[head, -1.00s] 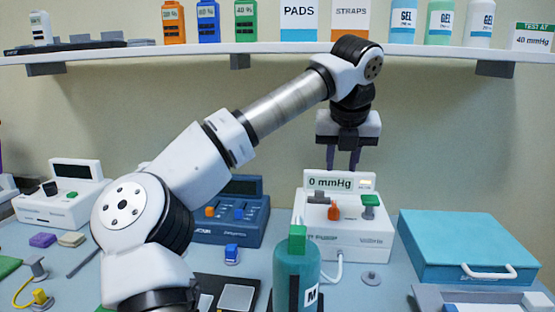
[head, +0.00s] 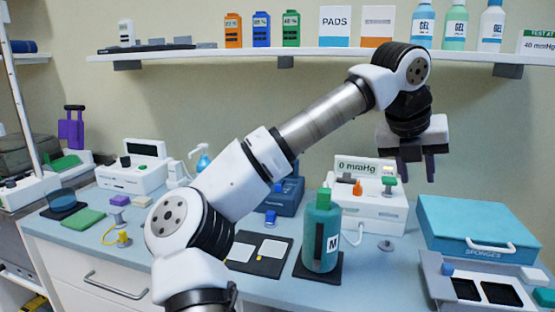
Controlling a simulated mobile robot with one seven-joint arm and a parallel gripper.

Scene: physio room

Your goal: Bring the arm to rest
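My gripper (head: 416,166) hangs at the upper right of the head view, fingers pointing down. Its two dark fingers stand apart with nothing visible between them, so it looks open and empty. It hangs in front of the wall, below the shelf, and appears just above and right of the white pressure unit (head: 376,212) that reads 0 mmHg. My arm rises from the bottom of the view to the upper right, bent at the wrist. It hides part of the blue device (head: 291,195) behind it.
A teal bottle (head: 322,235) marked M stands on a dark mat near the counter's front. A blue sponges case (head: 475,226) and a grey tray (head: 440,285) are at right. The shelf (head: 330,57) holds bottles and boxes. A purple-handled item (head: 71,128) stands at far left.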

